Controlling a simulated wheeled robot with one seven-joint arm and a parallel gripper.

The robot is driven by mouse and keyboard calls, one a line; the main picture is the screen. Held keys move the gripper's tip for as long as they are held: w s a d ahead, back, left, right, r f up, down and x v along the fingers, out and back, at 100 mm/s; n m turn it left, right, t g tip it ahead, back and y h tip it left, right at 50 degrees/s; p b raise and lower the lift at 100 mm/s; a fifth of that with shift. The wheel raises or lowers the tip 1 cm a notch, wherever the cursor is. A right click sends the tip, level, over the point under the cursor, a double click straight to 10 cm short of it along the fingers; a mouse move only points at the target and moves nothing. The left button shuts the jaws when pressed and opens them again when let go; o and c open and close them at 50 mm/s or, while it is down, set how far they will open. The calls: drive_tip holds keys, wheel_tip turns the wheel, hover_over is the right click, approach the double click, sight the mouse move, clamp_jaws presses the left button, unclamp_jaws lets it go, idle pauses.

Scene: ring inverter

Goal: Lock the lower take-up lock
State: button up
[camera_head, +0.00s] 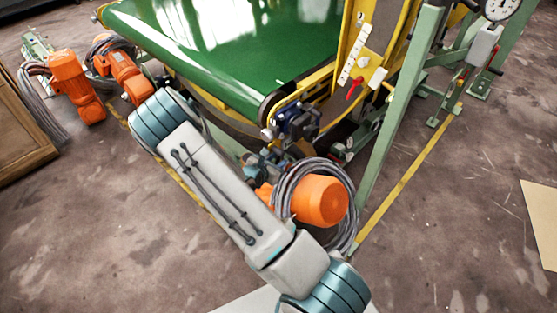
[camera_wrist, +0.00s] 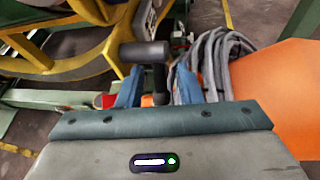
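In the wrist view, my gripper (camera_wrist: 159,70) has its two blue fingers apart. A black T-shaped handle (camera_wrist: 145,52) stands just beyond them, its stem between the fingers with visible gaps on both sides. I cannot tell whether this handle is the lower take-up lock. In the head view, a red lever (camera_head: 354,88) sits on the yellow frame's upright plate. My arm hides much of the area around the gripper there.
A green conveyor belt (camera_head: 235,45) lies behind my arm. An orange motor (camera_head: 318,201) with coiled grey cables (camera_head: 285,178) is close to my arm's right side. A green post (camera_head: 400,110) stands farther right. Open floor (camera_head: 460,220) lies at the right.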

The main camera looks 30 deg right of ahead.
drive_tip(key=shift+x, duration=0.9)
clamp_jaws()
